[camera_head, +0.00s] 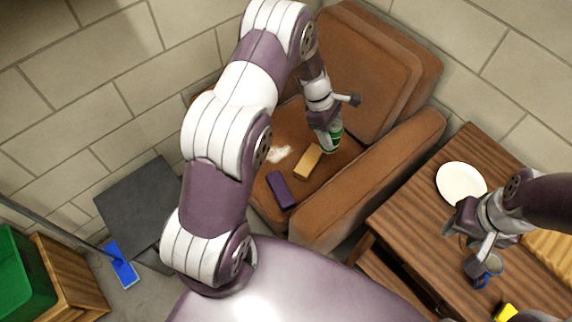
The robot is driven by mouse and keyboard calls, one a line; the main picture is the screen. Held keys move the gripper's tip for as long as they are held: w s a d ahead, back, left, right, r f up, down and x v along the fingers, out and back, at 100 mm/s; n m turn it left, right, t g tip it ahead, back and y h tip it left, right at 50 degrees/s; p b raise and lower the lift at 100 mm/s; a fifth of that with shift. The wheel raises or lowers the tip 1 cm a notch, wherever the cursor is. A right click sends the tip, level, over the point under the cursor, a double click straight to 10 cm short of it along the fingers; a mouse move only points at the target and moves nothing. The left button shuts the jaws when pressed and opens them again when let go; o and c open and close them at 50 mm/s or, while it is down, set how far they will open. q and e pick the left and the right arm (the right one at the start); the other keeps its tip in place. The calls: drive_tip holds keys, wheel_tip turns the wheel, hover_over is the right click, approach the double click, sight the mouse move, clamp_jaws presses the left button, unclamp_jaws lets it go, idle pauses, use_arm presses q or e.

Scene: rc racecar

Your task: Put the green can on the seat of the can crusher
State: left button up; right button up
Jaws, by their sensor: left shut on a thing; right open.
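My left gripper (330,141) is shut on a green can (336,131), at the seat of a brown armchair. The fingers hide part of the can, and I cannot tell whether it touches the seat. The armchair (345,197) stands against the wall. I see nothing that I can clearly name a can crusher. My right gripper (467,242) is open above the wooden table at the right, close to a blue and grey mug (488,270).
A tan block (308,161), a purple block (281,190) and a white crumpled thing (279,154) lie on the seat. The wooden table (415,205) holds a white plate (461,182). A dark panel (145,205), blue broom head (121,264) and green bin (25,275) are at left.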

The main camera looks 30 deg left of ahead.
use_arm(q)
drive_tip(key=w+a+f+n+t+y+b, duration=0.1)
drive_tip(key=w+f+n+t+b, duration=0.1)
drive_tip(key=f+n+b, duration=0.45)
drive_tip(key=w+a+f+n+t+y+b, duration=0.15)
drive_tip(key=f+n+b, duration=0.25)
drive_tip(key=f, duration=0.5)
drive_tip(key=w+a+f+n+b, duration=0.1)
drive_tip(key=a+f, duration=0.4)
drive_tip(key=a+f+n+y+b, duration=0.1)
drive_tip(key=a+f+n, duration=0.1)
drive_tip(key=a+f, duration=0.3)
drive_tip(key=w+a+f+n+t+b, duration=0.1)
drive_tip(key=a+f+n+b, duration=0.1)
drive_tip(key=a+f, duration=0.3)
drive_tip(key=shift+n+y+x, duration=0.25)
drive_tip(key=shift+x, duration=0.55)
drive_tip(key=shift+a, duration=0.15)
use_arm(e)
wheel_tip(320, 180, down, 18)
drive_tip(key=d, duration=0.1)
drive_tip(key=shift+d, duration=0.1)
